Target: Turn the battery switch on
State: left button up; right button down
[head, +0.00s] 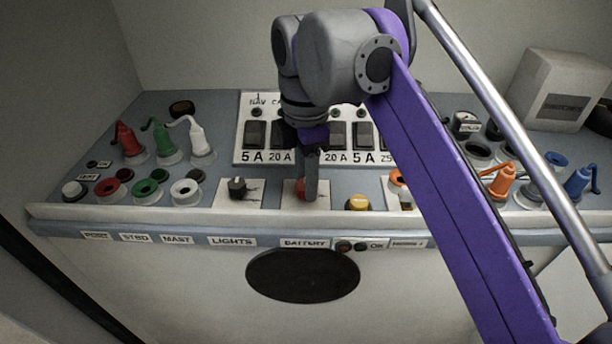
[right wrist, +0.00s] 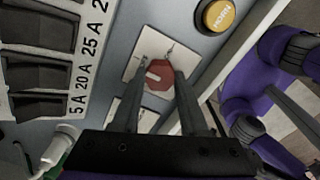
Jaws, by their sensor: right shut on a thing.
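The battery switch is a red knob (head: 300,187) on a white plate, above the BATTERY label (head: 305,243) on the panel's front edge. In the right wrist view the red knob (right wrist: 159,75) has a pale mark on its face and sits between the fingertips. My right gripper (head: 311,188) reaches down onto it from above, and it also shows in the right wrist view (right wrist: 158,86). Its fingers are shut on the knob. The gripper and arm hide part of the knob and plate in the head view. My left gripper is not in view.
A black LIGHTS knob (head: 237,186) stands left of the red knob, and a yellow HORN button (head: 357,203) stands right of it. The breaker panel (head: 246,153) is just behind. Green (head: 161,143) and orange (head: 501,182) levers or plugs rise at the sides.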

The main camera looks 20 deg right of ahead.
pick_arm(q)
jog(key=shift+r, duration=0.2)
pick_arm(e)
jog(key=m+p, duration=0.2)
jog(key=m, duration=0.1)
jog(key=shift+r+m+p, duration=0.15)
jog(key=shift+m+p, duration=0.15)
jog(key=m+p, duration=0.2)
jog(key=m, duration=0.3)
jog(key=shift+p, duration=0.3)
jog(key=m+p, duration=0.1)
jog(key=m, duration=0.4)
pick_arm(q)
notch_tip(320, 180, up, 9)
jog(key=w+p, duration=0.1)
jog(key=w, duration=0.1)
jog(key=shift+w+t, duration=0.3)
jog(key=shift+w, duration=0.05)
pick_arm(e)
jog(key=m, duration=0.4)
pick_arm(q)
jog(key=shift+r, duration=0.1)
pick_arm(e)
jog(key=shift+c, duration=2.2)
grip_release()
